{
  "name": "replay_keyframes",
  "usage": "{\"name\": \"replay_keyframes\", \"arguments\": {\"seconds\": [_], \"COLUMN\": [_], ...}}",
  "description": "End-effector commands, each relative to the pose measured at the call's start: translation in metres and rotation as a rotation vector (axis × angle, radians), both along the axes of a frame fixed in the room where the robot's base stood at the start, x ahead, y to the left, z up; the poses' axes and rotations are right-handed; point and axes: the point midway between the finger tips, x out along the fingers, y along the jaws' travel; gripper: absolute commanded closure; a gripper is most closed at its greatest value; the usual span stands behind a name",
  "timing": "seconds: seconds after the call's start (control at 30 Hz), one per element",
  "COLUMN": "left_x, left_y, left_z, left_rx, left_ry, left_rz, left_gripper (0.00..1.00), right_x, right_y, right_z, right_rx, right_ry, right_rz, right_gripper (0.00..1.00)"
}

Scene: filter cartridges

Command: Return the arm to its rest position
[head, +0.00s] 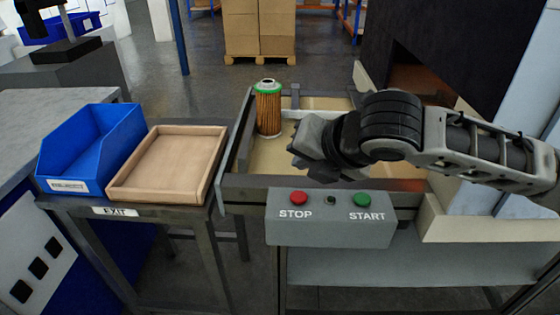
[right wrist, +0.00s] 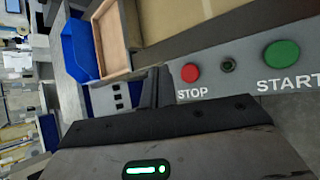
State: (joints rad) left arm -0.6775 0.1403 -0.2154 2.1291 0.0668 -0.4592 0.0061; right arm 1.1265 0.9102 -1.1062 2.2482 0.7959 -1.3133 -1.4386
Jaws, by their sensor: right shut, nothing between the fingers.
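My right arm comes in from the right in the head view. My right gripper (head: 304,150) is above the conveyor's near part, just behind the button box, and holds nothing. In the right wrist view its fingers (right wrist: 157,85) are together, with the red button just to their right. A filter cartridge (head: 268,110) with a green top ring and pleated amber body stands upright on the conveyor bed (head: 262,158), left of the gripper and apart from it. My left gripper is not in view.
A grey button box (head: 330,230) with a red STOP button (head: 299,198) and a green START button (head: 363,200) is at the front. An empty wooden tray (head: 165,165) and a blue bin (head: 92,150) stand on the left table. A dark machine opening lies behind my arm.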

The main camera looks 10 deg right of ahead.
Motion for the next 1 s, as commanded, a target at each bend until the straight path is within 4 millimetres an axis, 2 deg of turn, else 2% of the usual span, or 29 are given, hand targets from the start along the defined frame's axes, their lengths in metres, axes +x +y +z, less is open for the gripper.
{"name": "replay_keyframes", "arguments": {"seconds": [0.13, 0.27, 0.43, 0.6, 0.77, 0.87, 1.0], "left_x": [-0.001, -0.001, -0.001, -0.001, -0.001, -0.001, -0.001], "left_y": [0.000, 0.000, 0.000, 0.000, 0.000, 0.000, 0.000], "left_z": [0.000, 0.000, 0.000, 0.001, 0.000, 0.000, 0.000], "left_rx": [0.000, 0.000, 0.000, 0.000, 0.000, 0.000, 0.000], "left_ry": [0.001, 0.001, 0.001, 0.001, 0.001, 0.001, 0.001], "left_rz": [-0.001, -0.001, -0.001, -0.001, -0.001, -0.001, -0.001], "left_gripper": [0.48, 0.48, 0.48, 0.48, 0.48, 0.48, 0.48], "right_x": [-0.001, -0.007, -0.023, -0.039, -0.057, -0.075, -0.109], "right_y": [0.006, 0.032, 0.080, 0.102, 0.094, 0.076, 0.043], "right_z": [-0.005, -0.025, -0.061, -0.096, -0.138, -0.171, -0.217], "right_rx": [0.029, 0.191, 0.594, 1.008, 1.350, 1.533, 1.722], "right_ry": [0.009, 0.061, 0.204, 0.374, 0.509, 0.566, 0.587], "right_rz": [-0.002, -0.033, -0.173, -0.418, -0.728, -0.955, -1.264], "right_gripper": [1.00, 1.00, 1.00, 1.00, 1.00, 1.00, 1.00]}}
